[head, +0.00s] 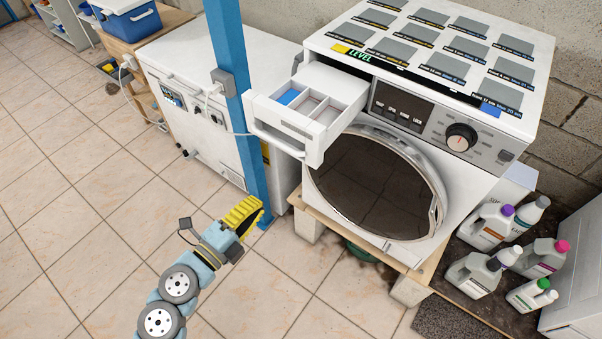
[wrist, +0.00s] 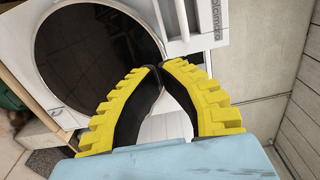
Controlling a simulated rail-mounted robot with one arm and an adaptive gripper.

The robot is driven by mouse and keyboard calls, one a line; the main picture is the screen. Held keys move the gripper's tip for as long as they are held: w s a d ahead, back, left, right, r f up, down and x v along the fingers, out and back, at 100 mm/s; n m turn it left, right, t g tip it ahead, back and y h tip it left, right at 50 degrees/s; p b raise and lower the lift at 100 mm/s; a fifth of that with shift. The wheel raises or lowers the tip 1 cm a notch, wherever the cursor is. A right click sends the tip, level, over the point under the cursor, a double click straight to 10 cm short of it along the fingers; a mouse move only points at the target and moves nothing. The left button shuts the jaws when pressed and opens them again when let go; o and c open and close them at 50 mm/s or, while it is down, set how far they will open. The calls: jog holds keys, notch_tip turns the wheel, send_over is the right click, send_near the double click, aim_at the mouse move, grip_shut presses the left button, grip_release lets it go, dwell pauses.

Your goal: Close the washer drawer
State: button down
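The washer (head: 480,95) is a white front-loader with a dark round door (head: 375,185) that is shut. Its detergent drawer (head: 300,118) is pulled out at the upper left of the front, showing compartments and a blue insert. In the wrist view, the drawer front (wrist: 197,30) shows at top right of the fingers, beside the dark washer door (wrist: 90,55). My gripper (head: 258,205), with yellow ribbed fingers, is lower than the drawer and in front of the washer, apart from it in the head view. In the wrist view, its fingertips (wrist: 158,67) meet with nothing visible between them.
A blue post (head: 230,90) stands left of the drawer, in front of a white cabinet (head: 180,60). The washer rests on a wooden board (head: 300,203) on blocks. Several bottles (head: 490,225) stand to its right. Tiled floor (head: 90,210) at left is clear.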

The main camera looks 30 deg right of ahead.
jog(key=p+x, duration=0.2)
jog(key=x, duration=1.2)
jog(key=shift+w, duration=0.1)
